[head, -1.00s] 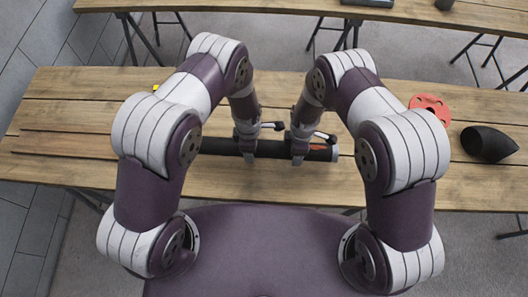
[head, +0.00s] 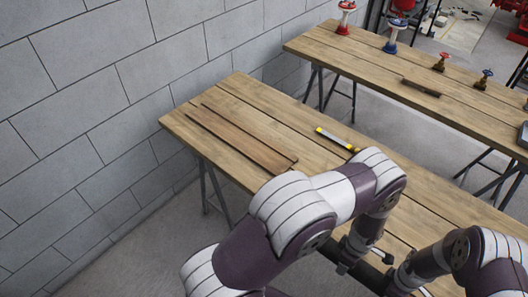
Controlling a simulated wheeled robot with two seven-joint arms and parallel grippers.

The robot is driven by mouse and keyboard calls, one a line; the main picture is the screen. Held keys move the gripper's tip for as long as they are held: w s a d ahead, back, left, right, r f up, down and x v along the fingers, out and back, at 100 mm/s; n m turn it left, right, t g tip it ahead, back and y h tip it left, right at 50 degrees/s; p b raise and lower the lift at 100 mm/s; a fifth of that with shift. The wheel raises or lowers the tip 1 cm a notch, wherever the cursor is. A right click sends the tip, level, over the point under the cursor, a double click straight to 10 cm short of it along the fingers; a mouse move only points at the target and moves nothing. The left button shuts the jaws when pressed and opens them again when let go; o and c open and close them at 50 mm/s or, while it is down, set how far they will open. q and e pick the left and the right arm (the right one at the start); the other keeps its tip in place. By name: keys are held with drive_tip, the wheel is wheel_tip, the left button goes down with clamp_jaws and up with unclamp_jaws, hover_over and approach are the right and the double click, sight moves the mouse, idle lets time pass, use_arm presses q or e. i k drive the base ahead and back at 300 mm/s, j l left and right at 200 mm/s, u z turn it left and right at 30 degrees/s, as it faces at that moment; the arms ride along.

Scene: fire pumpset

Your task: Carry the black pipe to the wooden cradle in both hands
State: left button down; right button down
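The black pipe (head: 368,275) shows in part at the bottom of the head view, between my two grippers near the table's front edge. My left gripper (head: 346,262) is around the pipe and looks shut on it. My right gripper (head: 418,288) is at the pipe farther right, low in the picture and partly cut off; it also looks shut on it. My arms and the frame's edge hide much of the pipe. A long, low brown wooden piece with dark long edges (head: 240,138) lies on the near table's left part; it may be the cradle.
A yellow-ended tool (head: 337,139) lies on the near table (head: 225,97) behind my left arm. A grey block wall (head: 90,100) stands close at left. The far table (head: 365,55) carries several valves and a dark bar (head: 420,88). Floor is clear at the lower left.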

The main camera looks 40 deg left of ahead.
sight(238, 134)
drive_tip(key=k+j, duration=0.15)
drive_tip(key=j, duration=0.15)
drive_tip(key=k+j, duration=0.15)
drive_tip(key=j, duration=0.2)
drive_tip(key=k+j, duration=0.15)
drive_tip(key=j, duration=2.5)
drive_tip(key=i+j, duration=0.1)
drive_tip(key=i, duration=0.95)
